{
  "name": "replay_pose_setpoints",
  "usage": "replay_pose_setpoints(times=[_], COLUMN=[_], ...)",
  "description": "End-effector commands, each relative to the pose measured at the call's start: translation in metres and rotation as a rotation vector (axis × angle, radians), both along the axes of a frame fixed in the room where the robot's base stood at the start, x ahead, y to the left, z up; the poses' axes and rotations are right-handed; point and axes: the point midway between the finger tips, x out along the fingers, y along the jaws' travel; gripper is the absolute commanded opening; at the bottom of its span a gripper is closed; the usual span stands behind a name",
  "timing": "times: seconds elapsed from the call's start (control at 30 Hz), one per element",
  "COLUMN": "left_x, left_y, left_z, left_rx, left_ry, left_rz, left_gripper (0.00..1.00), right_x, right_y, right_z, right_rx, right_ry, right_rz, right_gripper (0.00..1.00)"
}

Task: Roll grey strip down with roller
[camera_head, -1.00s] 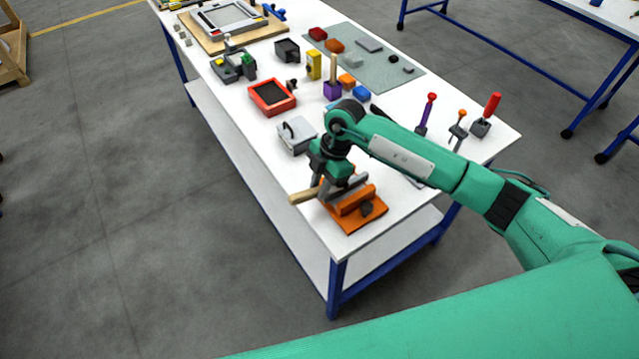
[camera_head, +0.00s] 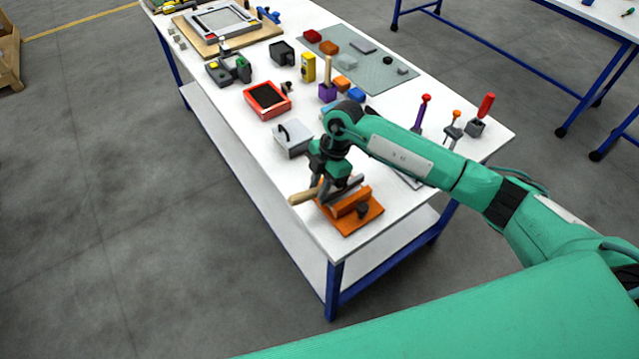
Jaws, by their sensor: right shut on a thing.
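My right gripper (camera_head: 331,181) is over the near end of the white table. It is shut on a roller with a pale wooden handle (camera_head: 304,197) that sticks out to the left. The roller's dark grey part (camera_head: 349,187) is right above or resting in an orange stand (camera_head: 352,213); I cannot tell whether they touch. The fingertips are small and partly hidden. A light frame with grey edges (camera_head: 222,20) lies on a wooden board (camera_head: 196,40) at the table's far end. I cannot pick out the grey strip for certain. My left gripper is not in view.
A grey lidded box (camera_head: 292,141) and a red tray (camera_head: 267,99) stand beyond my gripper on the white table (camera_head: 245,140). A purple holder (camera_head: 327,91), a yellow device (camera_head: 309,67) and a grey-green mat (camera_head: 365,62) are farther back. Upright tools, one red-handled (camera_head: 486,105), stand at the right edge.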

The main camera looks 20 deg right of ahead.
Motion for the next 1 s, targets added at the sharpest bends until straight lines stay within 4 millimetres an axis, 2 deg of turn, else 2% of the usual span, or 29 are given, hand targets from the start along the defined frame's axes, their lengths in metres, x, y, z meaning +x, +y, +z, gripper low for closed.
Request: replay_pose_setpoints(times=[0.6, 1.0], left_x=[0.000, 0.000], left_y=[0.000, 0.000], left_z=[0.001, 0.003], left_rx=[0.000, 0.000], left_ry=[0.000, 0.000], left_rz=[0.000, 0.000], left_gripper=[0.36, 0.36], right_x=[0.004, 0.004], right_y=[-0.011, -0.011], right_z=[0.000, 0.001], right_rx=[0.000, 0.000], right_ry=[0.000, 0.000], right_rz=[0.000, 0.000], right_gripper=[0.00, 0.00])
